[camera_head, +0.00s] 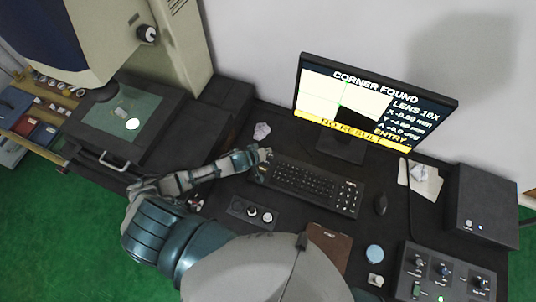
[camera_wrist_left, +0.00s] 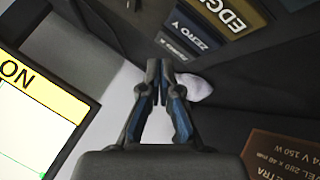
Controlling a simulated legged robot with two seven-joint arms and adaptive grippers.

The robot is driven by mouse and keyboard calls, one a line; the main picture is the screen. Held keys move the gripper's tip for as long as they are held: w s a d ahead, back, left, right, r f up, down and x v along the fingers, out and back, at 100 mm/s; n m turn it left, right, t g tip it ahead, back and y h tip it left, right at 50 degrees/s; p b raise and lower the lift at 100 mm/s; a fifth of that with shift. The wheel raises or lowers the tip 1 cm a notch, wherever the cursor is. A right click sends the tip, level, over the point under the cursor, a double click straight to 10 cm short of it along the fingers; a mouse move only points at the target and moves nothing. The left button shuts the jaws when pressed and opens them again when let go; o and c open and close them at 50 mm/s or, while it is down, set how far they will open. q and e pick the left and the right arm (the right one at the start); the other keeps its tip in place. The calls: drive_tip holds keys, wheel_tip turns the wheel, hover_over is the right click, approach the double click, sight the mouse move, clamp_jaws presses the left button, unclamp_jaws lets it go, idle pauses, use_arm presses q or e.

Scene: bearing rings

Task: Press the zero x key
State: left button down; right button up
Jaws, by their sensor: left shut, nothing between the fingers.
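The zero x key (camera_wrist_left: 178,48) is a small dark key with pale lettering in the left wrist view, beside the larger zero y key (camera_wrist_left: 197,40). My left gripper (camera_head: 266,154) is at the upper left corner of the black keyboard (camera_head: 312,187) in the head view. Its fingers are shut and empty. In the left wrist view the closed fingertips (camera_wrist_left: 160,66) appear just below the zero x key; I cannot tell whether they touch it. In the head view I cannot make out the zero x key. My right gripper is not in view.
The monitor (camera_head: 372,101) behind the keyboard reads "CORNER FOUND" and "NO RESULT". An edge key (camera_wrist_left: 228,14) adjoins zero y.

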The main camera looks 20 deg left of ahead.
use_arm(q)
drive_tip(key=shift+d, duration=0.15)
idle(0.3)
drive_tip(key=shift+f, duration=0.35)
drive_tip(key=shift+f, duration=0.3)
idle(0.7)
drive_tip(key=shift+r, duration=0.1)
drive_tip(key=shift+r+p, duration=0.7)
drive_tip(key=shift+p, duration=0.3)
drive_tip(key=shift+f, duration=0.1)
